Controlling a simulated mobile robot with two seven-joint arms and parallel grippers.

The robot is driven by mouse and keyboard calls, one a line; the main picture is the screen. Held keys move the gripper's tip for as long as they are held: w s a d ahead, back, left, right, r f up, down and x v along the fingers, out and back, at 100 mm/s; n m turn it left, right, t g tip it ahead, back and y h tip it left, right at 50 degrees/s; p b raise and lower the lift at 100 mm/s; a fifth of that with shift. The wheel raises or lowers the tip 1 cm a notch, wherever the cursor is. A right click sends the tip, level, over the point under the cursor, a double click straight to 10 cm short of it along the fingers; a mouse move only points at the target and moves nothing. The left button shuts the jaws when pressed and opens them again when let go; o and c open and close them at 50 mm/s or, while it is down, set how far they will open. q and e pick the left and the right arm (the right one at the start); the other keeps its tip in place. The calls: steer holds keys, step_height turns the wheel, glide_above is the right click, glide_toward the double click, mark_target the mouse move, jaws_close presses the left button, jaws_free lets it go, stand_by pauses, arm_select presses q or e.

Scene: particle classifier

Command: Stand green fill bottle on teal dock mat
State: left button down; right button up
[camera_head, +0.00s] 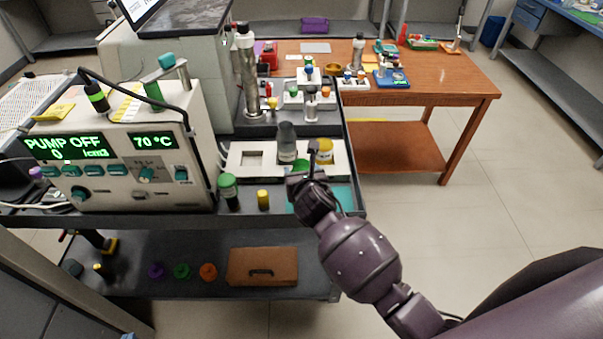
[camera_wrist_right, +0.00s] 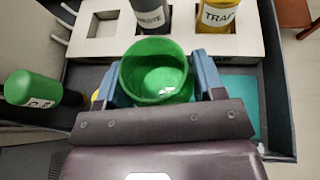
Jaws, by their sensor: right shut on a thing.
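A green, open-topped round vessel, apparently the green fill bottle (camera_wrist_right: 155,72), sits between the blue fingers of my right gripper (camera_wrist_right: 153,84), which is shut on it. In the head view only a green bit of the bottle (camera_head: 301,165) shows behind my right gripper (camera_head: 311,172); its base is hidden. The teal dock mat (camera_head: 345,196) lies on the cart's front right corner, partly covered by my gripper and arm. In the wrist view the mat (camera_wrist_right: 239,92) shows to the right of the fingers. I cannot tell the bottle's height above the cart. My left gripper is out of view.
A white rack (camera_head: 244,171) behind the gripper holds a grey bottle (camera_head: 287,143) and a yellow bottle (camera_head: 325,150). A green-capped dark bottle (camera_head: 228,191) and a small yellow-capped vial (camera_head: 263,199) stand left of the gripper. The pump unit (camera_head: 118,150) is farther left.

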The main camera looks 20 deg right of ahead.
steer(key=o, duration=1.1)
steer(key=shift+f, duration=0.1)
steer(key=p+v, duration=0.1)
steer(key=v, duration=1.1)
steer(key=s+d+f+m, duration=0.6)
steer(key=s+m, duration=0.1)
steer(key=m, duration=1)
steer(key=s+d+f+m+g+y, duration=0.1)
steer(key=s+d+f+m, duration=0.5)
steer(key=m, duration=1)
steer(key=shift+s+m+g, duration=0.3)
steer(key=shift+s+m, duration=0.1)
steer(key=shift+s, duration=0.9)
